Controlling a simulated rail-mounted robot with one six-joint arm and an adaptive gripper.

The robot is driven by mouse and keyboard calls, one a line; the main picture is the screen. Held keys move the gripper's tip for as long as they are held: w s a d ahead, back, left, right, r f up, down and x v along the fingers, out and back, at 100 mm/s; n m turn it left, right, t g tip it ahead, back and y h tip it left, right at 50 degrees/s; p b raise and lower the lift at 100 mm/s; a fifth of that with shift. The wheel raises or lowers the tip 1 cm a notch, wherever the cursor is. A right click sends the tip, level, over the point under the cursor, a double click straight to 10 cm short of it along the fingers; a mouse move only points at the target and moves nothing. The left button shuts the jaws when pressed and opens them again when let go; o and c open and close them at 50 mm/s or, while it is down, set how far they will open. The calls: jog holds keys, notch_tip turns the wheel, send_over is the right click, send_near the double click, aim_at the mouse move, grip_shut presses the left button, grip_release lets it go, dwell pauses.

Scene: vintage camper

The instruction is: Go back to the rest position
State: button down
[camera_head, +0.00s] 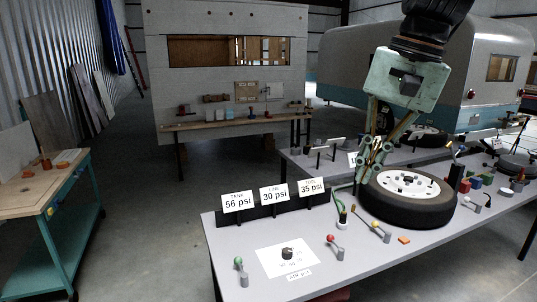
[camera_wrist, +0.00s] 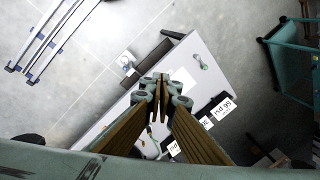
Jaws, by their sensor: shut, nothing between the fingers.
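My gripper (camera_head: 366,172) hangs from the upper right of the head view, fingers pointing down and slightly left. Its fingers are together with nothing between them. In the head view it overlaps the left side of a tyre with a white wheel (camera_head: 405,184); I cannot tell its exact height above the grey table (camera_head: 225,272). In the wrist view the fingertips (camera_wrist: 161,88) meet over the table, which lies well below. The rest position itself is not marked in any view.
Pressure signs, including a 56 psi sign (camera_head: 238,201), stand along the table's back edge. A dial on white paper (camera_head: 288,256) and several small levers are in front. A wooden-topped workbench (camera_head: 40,185) stands left. Open floor (camera_head: 150,230) lies between.

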jog(key=s+f+n+t+h, duration=0.1)
jog(key=s+f+n, duration=0.2)
jog(key=s, duration=1.1)
jog(key=s+f+n+t+h, duration=0.1)
jog(key=s+f, duration=0.4)
jog(key=s, duration=0.9)
jog(key=shift+d+f+n, duration=0.3)
jog(key=shift+f+n, duration=0.1)
jog(key=shift+n, duration=0.5)
